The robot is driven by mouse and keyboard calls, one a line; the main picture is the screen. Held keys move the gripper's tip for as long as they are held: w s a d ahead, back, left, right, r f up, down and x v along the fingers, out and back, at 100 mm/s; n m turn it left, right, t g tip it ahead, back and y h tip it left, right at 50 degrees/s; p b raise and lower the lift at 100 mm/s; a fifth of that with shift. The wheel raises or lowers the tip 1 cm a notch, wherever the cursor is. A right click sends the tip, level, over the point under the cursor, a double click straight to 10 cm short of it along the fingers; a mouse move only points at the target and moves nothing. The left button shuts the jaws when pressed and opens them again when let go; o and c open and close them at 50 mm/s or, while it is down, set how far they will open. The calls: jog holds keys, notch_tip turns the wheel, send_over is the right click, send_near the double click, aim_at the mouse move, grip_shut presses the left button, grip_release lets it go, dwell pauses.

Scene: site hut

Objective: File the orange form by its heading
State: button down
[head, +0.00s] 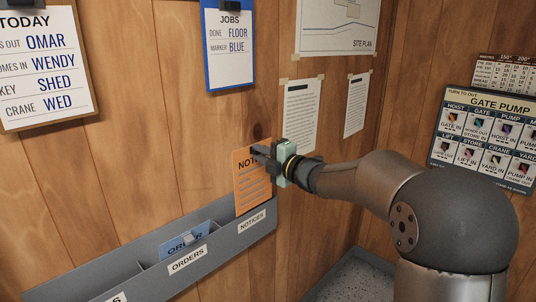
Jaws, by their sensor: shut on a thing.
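The orange form (250,190) is upright over the right-hand NOTICES compartment of the grey wall rack (222,244). Its heading starts "NOT"; my gripper hides the rest. Its lower edge meets the rack's front rim and seems to be just inside or behind it; I cannot tell how deep. My gripper (262,156) is shut on the form's upper right part. The NOTICES label (252,222) is on the rack front below the form. The ORDERS label (188,259) is to its left, with a blue form (184,240) headed "ORDER" in that compartment.
A third label (117,298) at the bottom left is cut off, ending in "S". A TODAY board (45,70) and a blue-edged JOBS board (229,45) hang above. White papers (300,115) are on the wall behind my gripper. A gate pump panel (485,138) is at right.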

aim_at(253, 179)
jog(key=p+x, duration=0.1)
jog(key=x, duration=0.2)
jog(key=shift+w+a+f, duration=0.1)
jog(key=shift+w+a+b, duration=0.4)
jog(key=shift+b, duration=0.1)
dwell(0.8)
jog(key=shift+f+b, duration=0.15)
jog(key=shift+b, duration=0.2)
dwell(0.6)
jog(key=shift+f+b, duration=1.45)
jog(key=shift+b, duration=0.15)
jog(key=shift+f+b, duration=1.5)
jog(key=shift+b, duration=0.15)
jog(key=shift+f, duration=0.1)
jog(key=shift+f+b, duration=1.5)
jog(key=shift+b, duration=0.15)
